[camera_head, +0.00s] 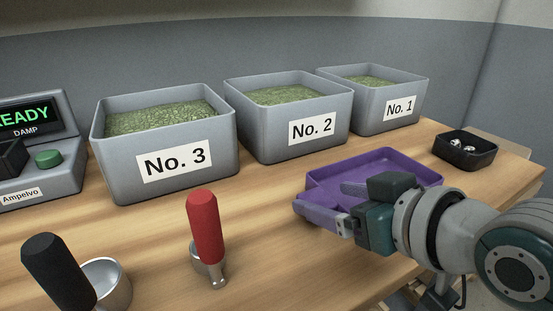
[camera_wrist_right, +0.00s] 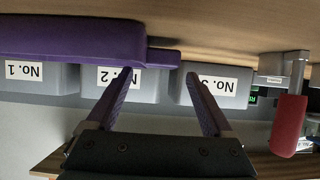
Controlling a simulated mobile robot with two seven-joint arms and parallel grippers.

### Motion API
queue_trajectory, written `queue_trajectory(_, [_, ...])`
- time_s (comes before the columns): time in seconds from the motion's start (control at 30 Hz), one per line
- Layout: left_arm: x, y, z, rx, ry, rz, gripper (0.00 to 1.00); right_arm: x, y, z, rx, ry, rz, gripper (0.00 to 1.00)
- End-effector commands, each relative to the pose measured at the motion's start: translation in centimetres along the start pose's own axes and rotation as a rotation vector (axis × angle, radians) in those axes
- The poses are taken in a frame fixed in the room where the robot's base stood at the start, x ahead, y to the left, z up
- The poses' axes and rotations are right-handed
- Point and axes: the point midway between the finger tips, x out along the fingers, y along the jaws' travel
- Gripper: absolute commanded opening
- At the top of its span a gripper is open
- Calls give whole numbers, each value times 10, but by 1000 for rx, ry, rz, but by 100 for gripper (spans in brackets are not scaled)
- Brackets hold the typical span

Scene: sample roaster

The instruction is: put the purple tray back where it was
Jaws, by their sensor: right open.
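The purple tray (camera_head: 392,162) lies on the wooden table at the front right, and it looks empty. In the right wrist view the tray (camera_wrist_right: 70,38) shows along the top left, with a narrow tab at its right end. My right gripper (camera_head: 320,197) overlaps the tray's near left part in the head view. In the right wrist view my gripper (camera_wrist_right: 159,75) has its two fingers spread apart, with the tab just past the tips. I cannot tell whether a finger touches the tray. My left gripper is out of view.
Grey bins No. 3 (camera_head: 218,160), No. 2 (camera_head: 268,141) and No. 1 (camera_head: 372,117) hold green beans behind. A small black bowl (camera_head: 478,157) stands right of the tray. Red-handled (camera_head: 205,226) and black-handled (camera_head: 52,268) metal scoops stand in front. A grey machine (camera_head: 63,181) is at left.

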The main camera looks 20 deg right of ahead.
Motion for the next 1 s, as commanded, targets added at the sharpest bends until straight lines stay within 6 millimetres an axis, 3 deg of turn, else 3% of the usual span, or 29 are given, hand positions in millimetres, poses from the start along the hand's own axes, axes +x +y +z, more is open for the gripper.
queue_trajectory(0.03, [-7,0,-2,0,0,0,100,-15,0,-2,-2,-3,0,86])
queue_trajectory(0.2, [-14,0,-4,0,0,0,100,-49,0,-2,-1,-2,-1,86])
queue_trajectory(0.47, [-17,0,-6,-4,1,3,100,-74,-2,1,-2,-14,-3,86])
queue_trajectory(0.57, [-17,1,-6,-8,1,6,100,-80,-10,16,-13,-106,-15,86])
queue_trajectory(0.67, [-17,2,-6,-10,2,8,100,-93,-23,42,-34,-285,-32,86])
queue_trajectory(0.8, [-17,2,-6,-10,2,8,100,-125,-36,79,-64,-551,-40,86])
queue_trajectory(1.0, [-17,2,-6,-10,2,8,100,-164,-42,104,-86,-777,-35,86])
